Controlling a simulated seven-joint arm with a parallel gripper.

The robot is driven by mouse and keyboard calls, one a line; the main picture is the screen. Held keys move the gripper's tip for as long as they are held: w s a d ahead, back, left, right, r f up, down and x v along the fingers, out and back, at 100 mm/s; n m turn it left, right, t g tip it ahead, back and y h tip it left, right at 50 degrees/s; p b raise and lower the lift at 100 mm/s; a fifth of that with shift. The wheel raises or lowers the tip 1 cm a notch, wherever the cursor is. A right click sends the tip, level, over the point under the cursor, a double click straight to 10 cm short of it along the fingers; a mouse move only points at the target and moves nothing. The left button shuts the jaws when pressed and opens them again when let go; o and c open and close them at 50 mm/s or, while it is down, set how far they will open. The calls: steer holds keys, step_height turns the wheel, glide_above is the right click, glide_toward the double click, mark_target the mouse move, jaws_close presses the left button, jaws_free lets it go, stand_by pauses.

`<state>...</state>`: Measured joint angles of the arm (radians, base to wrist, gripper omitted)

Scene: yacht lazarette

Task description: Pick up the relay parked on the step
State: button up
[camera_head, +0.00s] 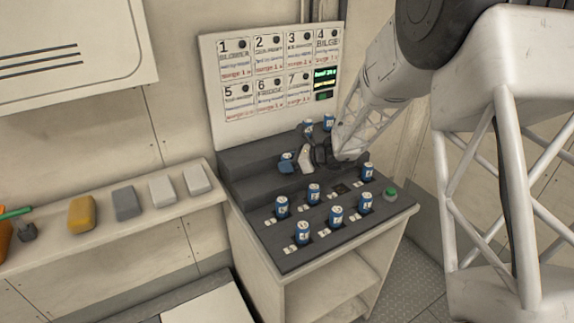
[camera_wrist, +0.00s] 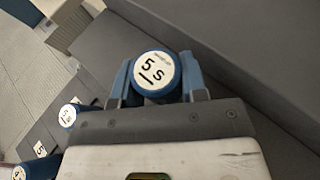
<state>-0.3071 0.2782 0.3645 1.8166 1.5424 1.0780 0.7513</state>
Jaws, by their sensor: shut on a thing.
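I cannot tell whether the relay still touches the step. Two other blue relays (camera_head: 328,122) stand on the upper step at the back, partly behind my arm.
Several blue relays (camera_head: 314,193) stand in sockets on the lower sloped part, with small white labels. One socket (camera_head: 341,189) looks empty. A green button (camera_head: 390,193) is at the right. A numbered card panel (camera_head: 268,75) rises behind. A shelf (camera_head: 150,222) at left holds several blocks.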

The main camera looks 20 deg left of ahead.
mark_target(284, 155)
steer(key=shift+r, duration=0.5)
step_height(284, 155, up, 2)
steer(key=shift+r, duration=0.1)
steer(key=s+d+r, duration=0.1)
steer(key=s+d, duration=0.6)
steer(key=s, duration=0.7)
steer(key=shift+d, duration=0.2)
